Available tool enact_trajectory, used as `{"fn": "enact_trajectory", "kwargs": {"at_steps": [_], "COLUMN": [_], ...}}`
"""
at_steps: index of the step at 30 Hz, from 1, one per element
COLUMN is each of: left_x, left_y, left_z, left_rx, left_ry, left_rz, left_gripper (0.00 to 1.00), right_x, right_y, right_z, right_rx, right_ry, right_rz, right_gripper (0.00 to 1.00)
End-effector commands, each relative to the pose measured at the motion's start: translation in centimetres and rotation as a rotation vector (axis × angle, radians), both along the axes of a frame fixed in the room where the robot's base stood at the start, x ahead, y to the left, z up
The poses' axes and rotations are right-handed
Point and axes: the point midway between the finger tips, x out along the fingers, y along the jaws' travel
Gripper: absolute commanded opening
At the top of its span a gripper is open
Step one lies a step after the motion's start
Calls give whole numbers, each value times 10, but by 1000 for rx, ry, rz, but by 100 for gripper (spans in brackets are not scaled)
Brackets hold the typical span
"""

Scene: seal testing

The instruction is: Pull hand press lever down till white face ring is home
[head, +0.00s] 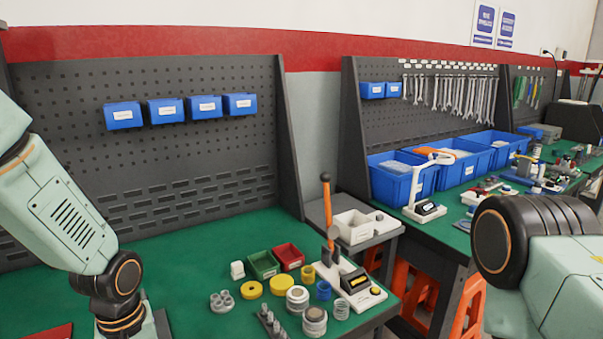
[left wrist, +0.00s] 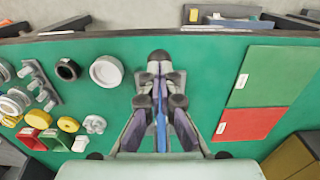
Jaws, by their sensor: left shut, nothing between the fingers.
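The hand press (head: 352,283) stands at the right end of the green bench in the head view, with a white base. I cannot make out a white face ring in the press. A pale ring (left wrist: 106,71) lies on the bench in the left wrist view; I cannot tell if it is the face ring. My left gripper (left wrist: 158,62) is shut and empty over the bench, well left of the press; its fingers are out of the head view. My right arm shows at right, but its gripper is out of view.
Green (head: 263,265) and red (head: 288,257) bins, yellow discs (head: 282,284) and metal cylinders (head: 298,299) crowd the press's left side. A black ring (left wrist: 68,70) lies beside the pale ring. Green and red mats (left wrist: 240,125) lie opposite. A pegboard (head: 180,150) rises behind.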

Motion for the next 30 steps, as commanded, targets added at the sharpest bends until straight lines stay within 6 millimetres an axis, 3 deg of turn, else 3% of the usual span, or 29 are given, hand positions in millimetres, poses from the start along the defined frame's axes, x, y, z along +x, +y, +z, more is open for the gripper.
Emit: {"fn": "enact_trajectory", "kwargs": {"at_steps": [30], "left_x": [1], "left_y": [0], "left_z": [75], "left_rx": [0], "left_ry": [-4], "left_rz": [0], "left_gripper": [0], "right_x": [0], "right_y": [0], "right_z": [73], "right_rx": [0], "right_ry": [0], "right_rz": [0], "right_gripper": [40]}}
